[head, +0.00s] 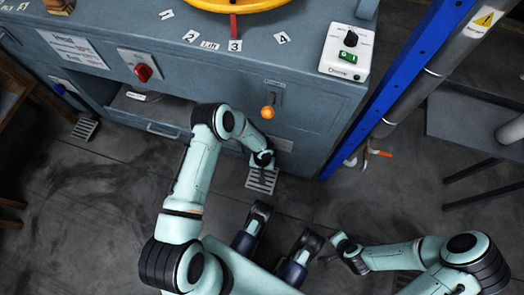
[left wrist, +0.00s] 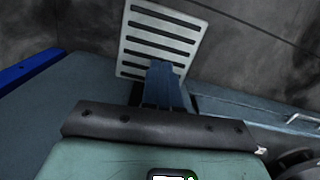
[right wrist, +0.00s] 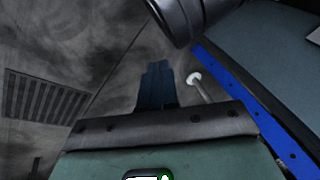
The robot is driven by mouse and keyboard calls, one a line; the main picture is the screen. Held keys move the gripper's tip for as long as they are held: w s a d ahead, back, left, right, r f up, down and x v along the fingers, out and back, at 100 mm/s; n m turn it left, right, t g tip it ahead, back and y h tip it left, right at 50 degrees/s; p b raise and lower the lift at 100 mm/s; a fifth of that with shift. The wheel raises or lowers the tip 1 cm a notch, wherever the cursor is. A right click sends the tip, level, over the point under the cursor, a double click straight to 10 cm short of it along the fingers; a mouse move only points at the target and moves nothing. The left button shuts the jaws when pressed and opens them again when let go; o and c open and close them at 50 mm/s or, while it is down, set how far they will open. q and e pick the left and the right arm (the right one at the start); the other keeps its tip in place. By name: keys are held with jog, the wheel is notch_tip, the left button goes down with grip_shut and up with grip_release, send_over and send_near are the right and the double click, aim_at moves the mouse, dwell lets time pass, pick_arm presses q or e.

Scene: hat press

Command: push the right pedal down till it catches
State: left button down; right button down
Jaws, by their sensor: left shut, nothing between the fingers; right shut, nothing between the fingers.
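The right pedal (head: 262,182) is a pale slotted metal plate low at the front of the grey-blue press cabinet. My left gripper (head: 262,168) is shut and empty, right over the pedal's cabinet-side part. In the left wrist view the shut fingers (left wrist: 164,82) overlap the near end of the slotted pedal plate (left wrist: 160,40). I cannot tell if they touch it. The pedal's near end and mount are hidden behind the gripper there. My right gripper (head: 338,254) is shut and empty over the floor, to the right of the pedal; its fingers show in the right wrist view (right wrist: 158,85).
A second slotted pedal (head: 84,128) sits at the cabinet's left. An orange knob (head: 267,113) on the cabinet front is close above my left forearm. A blue post (head: 395,85) and grey pipe (head: 440,65) stand right of the cabinet. The floor (head: 345,205) near the right pedal is clear.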

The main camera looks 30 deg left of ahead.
pick_arm(q)
jog(key=shift+f, duration=0.1)
pick_arm(e)
jog(key=shift+f, duration=0.1)
